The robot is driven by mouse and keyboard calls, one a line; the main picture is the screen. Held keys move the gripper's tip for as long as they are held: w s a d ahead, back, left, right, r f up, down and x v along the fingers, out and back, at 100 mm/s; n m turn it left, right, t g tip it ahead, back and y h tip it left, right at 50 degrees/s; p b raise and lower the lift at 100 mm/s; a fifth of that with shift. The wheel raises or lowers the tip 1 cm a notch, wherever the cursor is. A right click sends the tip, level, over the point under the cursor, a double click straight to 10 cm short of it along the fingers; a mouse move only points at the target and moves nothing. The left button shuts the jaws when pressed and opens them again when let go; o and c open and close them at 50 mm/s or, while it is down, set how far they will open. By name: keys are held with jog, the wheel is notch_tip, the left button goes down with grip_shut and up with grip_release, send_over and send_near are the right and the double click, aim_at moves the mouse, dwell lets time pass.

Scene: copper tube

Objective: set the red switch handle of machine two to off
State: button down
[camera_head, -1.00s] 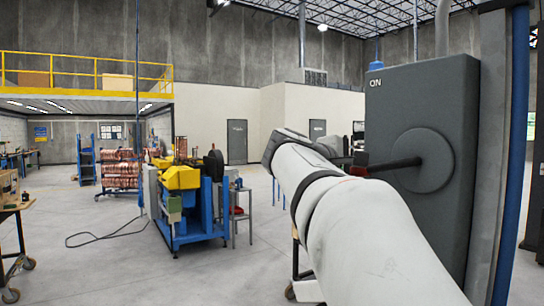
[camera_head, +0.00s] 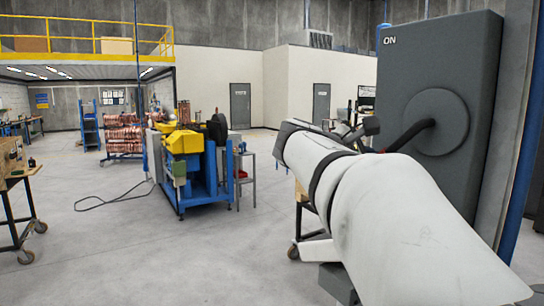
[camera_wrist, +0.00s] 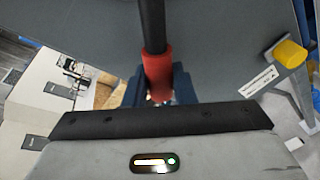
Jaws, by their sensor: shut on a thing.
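The grey switch box (camera_head: 405,75) of the machine stands at the right in the head view, with "ON" printed at its top left. A round hub (camera_head: 437,110) on its face carries a dark lever (camera_head: 410,134) that slants down to the left. In the head view my arm hides the lever's far end. In the wrist view the red handle (camera_wrist: 158,70) is at the end of the dark lever (camera_wrist: 153,25). My gripper (camera_wrist: 158,90) is shut on the red handle, with a dark blue finger on each side. No "OFF" mark shows.
A yellow part (camera_wrist: 290,53) beside a white label is at the right in the wrist view. A blue and yellow machine (camera_head: 190,150) stands mid-left in the head view. A wheeled table (camera_head: 15,170) is at the far left. The floor between is open.

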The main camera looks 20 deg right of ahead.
jog(key=shift+f, duration=0.2)
jog(key=c, duration=1.6)
grip_release()
jog(key=shift+s+d, duration=0.1)
jog(key=shift+o, duration=1)
jog(key=shift+d, duration=0.2)
jog(key=shift+o, duration=1)
jog(key=shift+s, duration=0.1)
jog(key=shift+a, duration=0.1)
jog(key=shift+a+r, duration=0.1)
jog(key=w+b+v, duration=0.1)
jog(key=v, duration=0.6)
jog(key=shift+s+a+b, duration=0.3)
jog(key=shift+s+b, duration=0.05)
jog(key=shift+s, duration=0.15)
